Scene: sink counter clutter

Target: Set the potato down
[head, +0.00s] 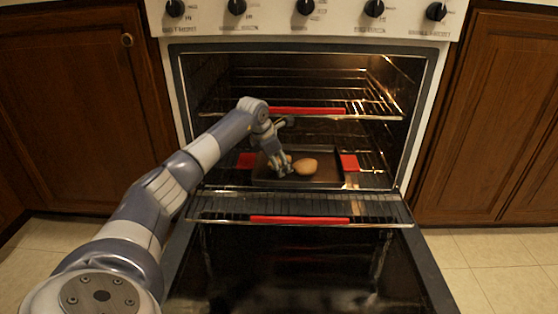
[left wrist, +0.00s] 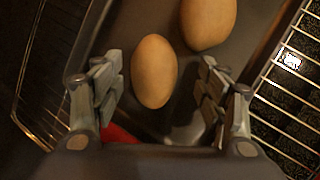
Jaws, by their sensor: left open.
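Two smooth tan potatoes lie on a dark baking tray (head: 325,180) inside the open oven. One potato (head: 305,166) shows clearly to the right of my left gripper (head: 281,170) in the head view. In the left wrist view, the other potato (left wrist: 153,71) lies between the spread fingers of my left gripper (left wrist: 161,76), with a gap on each side. The first potato (left wrist: 208,20) is close to its upper right there. In the head view the gripper mostly hides the potato between its fingers. My right gripper is in neither view.
The tray has red ends (head: 349,162) and sits on an oven rack. A lower rack (head: 370,208) sticks out over the lowered oven door (head: 290,270). Wooden cabinets (head: 80,110) flank the oven.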

